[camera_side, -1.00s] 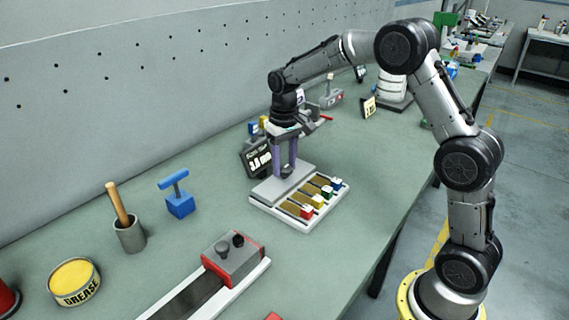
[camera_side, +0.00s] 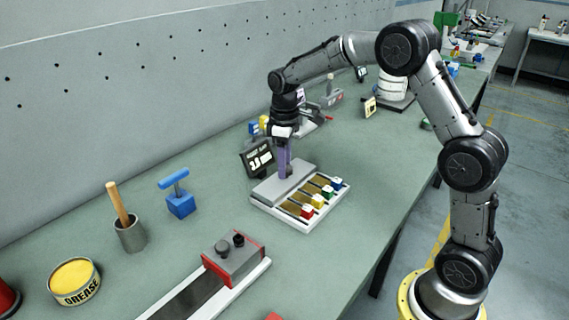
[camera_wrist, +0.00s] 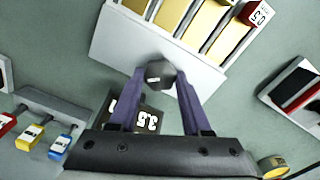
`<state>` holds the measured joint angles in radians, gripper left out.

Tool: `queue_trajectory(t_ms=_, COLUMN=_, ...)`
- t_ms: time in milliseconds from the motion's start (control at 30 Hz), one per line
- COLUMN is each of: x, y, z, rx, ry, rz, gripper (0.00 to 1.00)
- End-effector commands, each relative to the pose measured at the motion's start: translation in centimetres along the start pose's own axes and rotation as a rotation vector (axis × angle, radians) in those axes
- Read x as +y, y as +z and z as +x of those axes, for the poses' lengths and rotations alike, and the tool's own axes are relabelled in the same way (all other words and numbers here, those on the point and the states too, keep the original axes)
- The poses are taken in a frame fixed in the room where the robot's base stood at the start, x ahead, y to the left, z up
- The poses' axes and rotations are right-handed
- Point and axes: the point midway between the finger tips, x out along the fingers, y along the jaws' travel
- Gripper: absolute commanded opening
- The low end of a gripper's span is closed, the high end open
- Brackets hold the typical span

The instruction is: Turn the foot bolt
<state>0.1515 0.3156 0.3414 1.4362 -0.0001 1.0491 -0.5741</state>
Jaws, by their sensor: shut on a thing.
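The foot bolt (camera_wrist: 160,74) shows in the wrist view as a dark hexagonal head with a small light mark, standing on the pale grey block of the label magazine (camera_wrist: 120,40). My gripper (camera_wrist: 160,82) has its two purple fingers on either side of the head, shut on it. In the side view my gripper (camera_side: 284,173) points straight down onto the grey block of the magazine (camera_side: 275,189), and the bolt is hidden by the fingers. The magazine's lanes hold tan strips with red, yellow, green and blue end blocks.
A dark display (camera_side: 257,160) stands behind the magazine; the wrist view shows 3.5 on the display (camera_wrist: 148,120), partly covered by my gripper. A blue T-handle block (camera_side: 180,200), a grease tin (camera_side: 75,281) and a red-and-grey slide (camera_side: 233,257) stand left and front.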

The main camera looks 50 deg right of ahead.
Motion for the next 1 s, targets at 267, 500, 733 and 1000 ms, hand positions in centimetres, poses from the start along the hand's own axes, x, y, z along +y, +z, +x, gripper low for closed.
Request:
queue_trajectory(t_ms=267, x=0.01, y=-0.04, z=-0.23, rx=0.003, ry=0.002, rz=-0.016, gripper=0.0)
queue_trajectory(t_ms=500, x=0.02, y=-0.05, z=-0.24, rx=0.004, ry=0.002, rz=-0.015, gripper=0.5)
queue_trajectory(t_ms=733, x=0.01, y=-0.03, z=-0.13, rx=0.002, ry=0.001, rz=-0.015, gripper=0.78)
queue_trajectory(t_ms=1000, x=0.02, y=-0.04, z=-0.3, rx=0.002, ry=0.001, rz=-0.015, gripper=0.78)
